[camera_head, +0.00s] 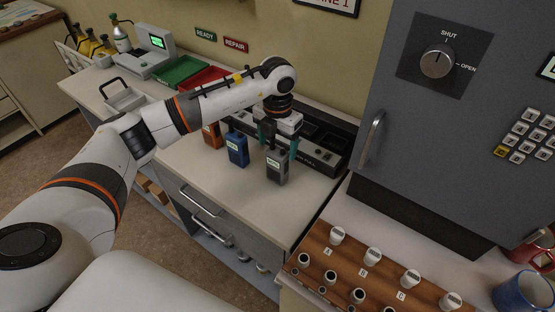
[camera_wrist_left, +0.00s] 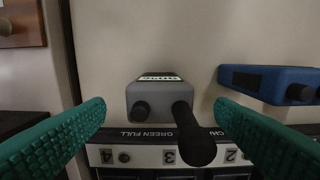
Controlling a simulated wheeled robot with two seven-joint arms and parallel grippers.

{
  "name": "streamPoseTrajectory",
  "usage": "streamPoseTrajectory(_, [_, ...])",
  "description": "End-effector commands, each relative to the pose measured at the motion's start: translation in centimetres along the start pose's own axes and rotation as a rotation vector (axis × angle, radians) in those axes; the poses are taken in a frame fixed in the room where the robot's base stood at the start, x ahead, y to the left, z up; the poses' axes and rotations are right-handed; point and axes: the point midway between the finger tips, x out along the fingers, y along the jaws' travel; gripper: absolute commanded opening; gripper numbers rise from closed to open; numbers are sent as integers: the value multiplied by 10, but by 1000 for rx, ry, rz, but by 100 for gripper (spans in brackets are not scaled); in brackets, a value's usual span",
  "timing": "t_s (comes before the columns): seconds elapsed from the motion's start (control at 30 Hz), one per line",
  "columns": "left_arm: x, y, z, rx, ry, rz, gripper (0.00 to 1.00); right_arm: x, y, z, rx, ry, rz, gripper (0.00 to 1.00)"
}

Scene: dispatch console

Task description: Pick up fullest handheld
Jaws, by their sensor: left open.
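A grey handheld radio (camera_head: 277,167) stands upright on the desk in front of the charger rack (camera_head: 317,162). A blue handheld (camera_head: 237,151) stands to its left, and an orange handheld (camera_head: 211,137) is partly hidden behind my arm. My left gripper (camera_head: 280,146) is open, pointing down at the grey handheld. In the left wrist view the grey handheld (camera_wrist_left: 150,96) lies between the spread teal fingers (camera_wrist_left: 160,108), with gaps on both sides. Its small display is lit green. The blue handheld (camera_wrist_left: 268,82) is beyond the right finger; its display looks dark.
The rack's front reads "GREEN FULL". Green (camera_head: 180,73) and red trays (camera_head: 206,79) stand at the back left. A grey cabinet (camera_head: 385,110) with a handle rises at the right. A wooden board with pegs (camera_head: 345,262) is at front right. The desk front is clear.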

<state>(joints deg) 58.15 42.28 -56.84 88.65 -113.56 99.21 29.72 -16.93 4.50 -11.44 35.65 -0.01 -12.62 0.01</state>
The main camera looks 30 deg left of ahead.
Motion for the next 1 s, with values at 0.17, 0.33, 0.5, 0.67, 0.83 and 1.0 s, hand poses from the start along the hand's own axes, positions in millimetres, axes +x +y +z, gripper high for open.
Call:
streamPoseTrajectory(0.17, [18,0,0,-1,0,1,78,-10,-1,3,0,-3,-1,36])
streamPoseTrajectory(0.33, [21,0,0,0,2,1,78,-9,0,0,0,1,0,36])
streamPoseTrajectory(0.5, [21,0,0,0,2,1,63,-9,-1,-3,0,5,-1,36])
streamPoseTrajectory(0.67, [21,0,0,0,2,1,37,-9,-1,-4,-1,7,-1,36])
streamPoseTrajectory(0.83, [20,0,0,0,2,1,9,-9,-1,-5,-1,8,-1,36])
streamPoseTrajectory(1.0, [20,0,-1,0,4,2,6,-9,-1,-5,-1,8,-1,36])
